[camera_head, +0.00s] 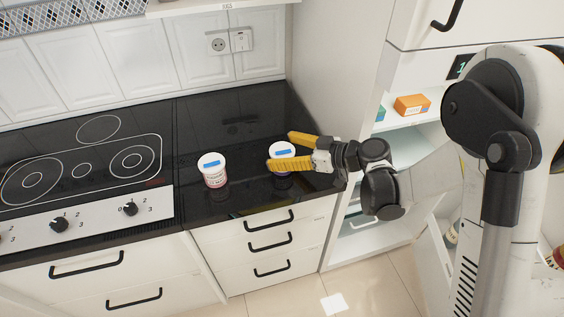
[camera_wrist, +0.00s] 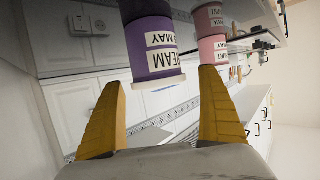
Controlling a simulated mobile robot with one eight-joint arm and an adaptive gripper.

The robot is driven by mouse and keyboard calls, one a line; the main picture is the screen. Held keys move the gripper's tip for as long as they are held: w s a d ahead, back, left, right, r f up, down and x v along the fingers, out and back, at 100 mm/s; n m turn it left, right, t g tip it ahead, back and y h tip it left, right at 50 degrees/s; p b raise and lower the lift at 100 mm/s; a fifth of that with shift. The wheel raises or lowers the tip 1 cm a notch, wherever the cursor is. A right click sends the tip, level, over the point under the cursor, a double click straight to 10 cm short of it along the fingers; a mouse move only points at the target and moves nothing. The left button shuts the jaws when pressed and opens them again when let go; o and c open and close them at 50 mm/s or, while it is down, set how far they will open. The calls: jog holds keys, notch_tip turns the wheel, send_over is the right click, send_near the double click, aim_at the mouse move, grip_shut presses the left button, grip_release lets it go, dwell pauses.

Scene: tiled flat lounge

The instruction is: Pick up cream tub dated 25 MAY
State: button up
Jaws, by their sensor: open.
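A purple tub (camera_wrist: 152,48) with a white label reading part of "CREAM" and "MAY" shows in the wrist view; its day number is not legible. In the head view its white lid with a blue mark (camera_head: 281,149) shows on the black counter, partly hidden by my yellow near finger. My gripper (camera_head: 280,151) is open, its fingers at either side of this tub; I see no contact. In the wrist view the tub appears between and beyond my fingertips (camera_wrist: 163,78). A pink tub (camera_head: 214,176) with a white lid stands to the left; it also shows in the wrist view (camera_wrist: 211,40), its label partly readable.
The black hob (camera_head: 84,168) lies left of the tubs. A tall white cabinet side (camera_head: 335,75) bounds the counter at right. An open cabinet there holds an orange box (camera_head: 411,105) on a shelf. The counter (camera_head: 245,115) behind the tubs is clear.

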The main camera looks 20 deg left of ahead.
jog(key=shift+w+a+f, duration=0.1)
jog(key=shift+a+f, duration=0.05)
jog(key=shift+a, duration=0.1)
jog(key=shift+d, duration=0.1)
jog(key=shift+c, duration=0.7)
jog(key=c, duration=1.3)
